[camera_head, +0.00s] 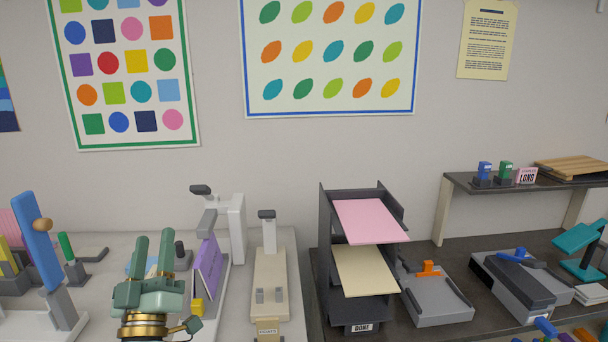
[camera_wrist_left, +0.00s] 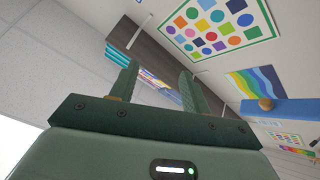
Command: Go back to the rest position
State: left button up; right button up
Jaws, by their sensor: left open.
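My left gripper (camera_head: 154,257) stands low at the left of the head view, above the light counter, with its green fingers pointing up. The fingers are apart with nothing between them. In the left wrist view the gripper (camera_wrist_left: 160,85) also shows open and empty, facing the upper wall and ceiling. A purple binder or booklet (camera_head: 208,270) stands just right of it, seemingly in a grey device. Whether they touch cannot be told. My right gripper is in neither view.
A blue upright lever (camera_head: 34,240) with a wooden knob stands left of the gripper. A black tray tower (camera_head: 325,250) holds pink and cream paper. A grey tray (camera_head: 437,300) and a raised shelf (camera_head: 460,183) are on the right. The space above the counters is clear.

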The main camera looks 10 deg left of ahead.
pick_arm(q)
jog(key=s+d+f+m+g+h, duration=0.2)
jog(key=d+f+m+g+h, duration=0.3)
jog(key=d+f+m+h, duration=0.55)
jog(key=s+a+f+m+g+y, duration=0.15)
jog(key=s+f+m+g, duration=0.4)
jog(key=f, duration=0.55)
jog(key=s+a+f+g+y, duration=0.3)
jog(key=s+a+f+g, duration=0.1)
jog(key=s, duration=0.4)
jog(key=s+a+f+g+y, duration=0.3)
jog(key=s+g+y, duration=0.1)
jog(key=s, duration=0.3)
jog(key=s+d+f+g+h, duration=0.1)
jog(key=s+d+f+h, duration=0.1)
jog(key=f, duration=1)
jog(key=s+d+f+g+h, duration=0.1)
jog(key=s+d+f, duration=0.1)
jog(key=f, duration=1)
jog(key=s+f+n+g+h, duration=0.1)
jog(key=s+f, duration=0.7)
jog(key=s, duration=0.3)
jog(key=s+f+n+g+h, duration=0.1)
jog(key=s+f+n+g, duration=0.1)
jog(key=s+f, duration=0.7)
jog(key=shift+s+d, duration=0.15)
jog(key=shift+s, duration=0.7)
jog(key=shift+g, duration=0.25)
